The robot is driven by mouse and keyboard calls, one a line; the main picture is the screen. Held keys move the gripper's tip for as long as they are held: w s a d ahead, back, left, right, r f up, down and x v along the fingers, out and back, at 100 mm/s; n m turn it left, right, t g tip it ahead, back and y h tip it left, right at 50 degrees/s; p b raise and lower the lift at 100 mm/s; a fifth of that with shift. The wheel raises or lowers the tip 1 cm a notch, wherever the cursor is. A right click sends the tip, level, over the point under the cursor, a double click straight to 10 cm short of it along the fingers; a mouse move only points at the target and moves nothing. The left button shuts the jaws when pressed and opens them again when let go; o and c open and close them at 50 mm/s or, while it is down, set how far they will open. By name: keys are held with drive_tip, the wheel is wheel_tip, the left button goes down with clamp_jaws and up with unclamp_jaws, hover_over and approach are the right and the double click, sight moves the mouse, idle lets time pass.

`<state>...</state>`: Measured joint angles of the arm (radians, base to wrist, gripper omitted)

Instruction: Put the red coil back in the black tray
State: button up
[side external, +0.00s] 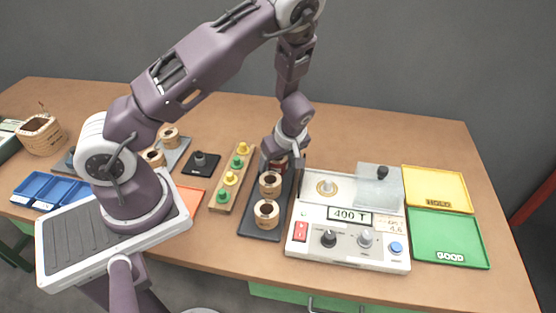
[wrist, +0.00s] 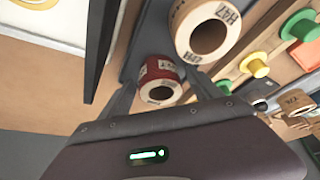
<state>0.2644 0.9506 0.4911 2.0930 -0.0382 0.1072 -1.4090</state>
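The red coil (wrist: 160,80) has a red wrap with a pale wooden end and a dark bore. In the wrist view it sits between my two fingertips (wrist: 160,84), which lie close against both sides of it. My gripper (side external: 280,165) points down at the far end of the black tray (side external: 254,228) in the side view. The red coil (side external: 278,170) shows there only as a small dark red patch, mostly hidden. Whether its base rests on the tray floor is not clear.
Two wooden coils, a far one (side external: 269,184) and a near one (side external: 266,214), stand in the black tray. The white tester (side external: 345,251) is close on its right. A wooden rack with green and yellow pegs (side external: 226,196) is on its left. Yellow (side external: 436,186) and green (side external: 447,233) trays lie far right.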

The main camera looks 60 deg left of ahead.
drive_tip(key=s+d+r+m+t+h, duration=0.1)
drive_tip(key=s+d+r+m, duration=0.15)
drive_tip(key=r, duration=0.55)
drive_tip(key=s+d+r+m+h, duration=0.1)
drive_tip(key=s+d+r+h, duration=0.1)
drive_tip(key=d+r, duration=0.35)
drive_tip(key=s+d+r+m+t+h, duration=0.1)
drive_tip(key=s+d+r+m, duration=0.1)
drive_tip(key=r, duration=0.7)
drive_tip(key=s+d+r+m+t, duration=0.1)
drive_tip(key=s+r+m, duration=0.3)
drive_tip(key=s, duration=0.3)
drive_tip(key=s+d+r+m+t, duration=0.1)
drive_tip(key=s+r+m+t, duration=0.1)
drive_tip(key=s+r+m, duration=0.3)
drive_tip(key=shift+s+d+m+h, duration=0.2)
drive_tip(key=shift+s+m+h, duration=0.1)
drive_tip(key=shift+s+m, duration=0.9)
